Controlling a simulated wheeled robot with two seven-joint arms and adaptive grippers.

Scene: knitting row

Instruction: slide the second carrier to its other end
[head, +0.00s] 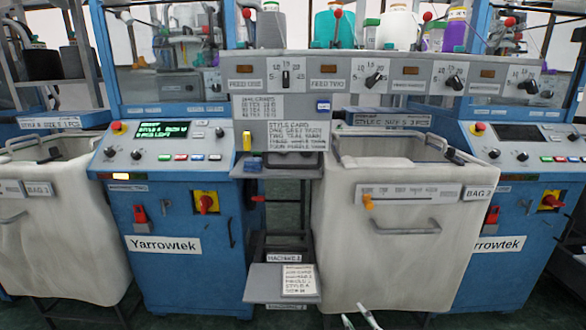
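No part in the head view can be made out for sure as the second carrier. Carrier-like machinery shows small behind the window of the left knitting machine (180,50), too small to tell apart. My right gripper (358,318) shows only as two pale fingertips at the bottom edge, spread apart with nothing seen between them. It is low, in front of the bin marked BAG 2 (405,265), well below the machine windows. My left gripper is not in view.
Blue Yarrowtek cabinets (185,265) stand left and right (500,270), with control panels and red switches. A feed panel (340,75) with dials and a style card (298,132) crosses the middle. A grey step (262,283) sits low between.

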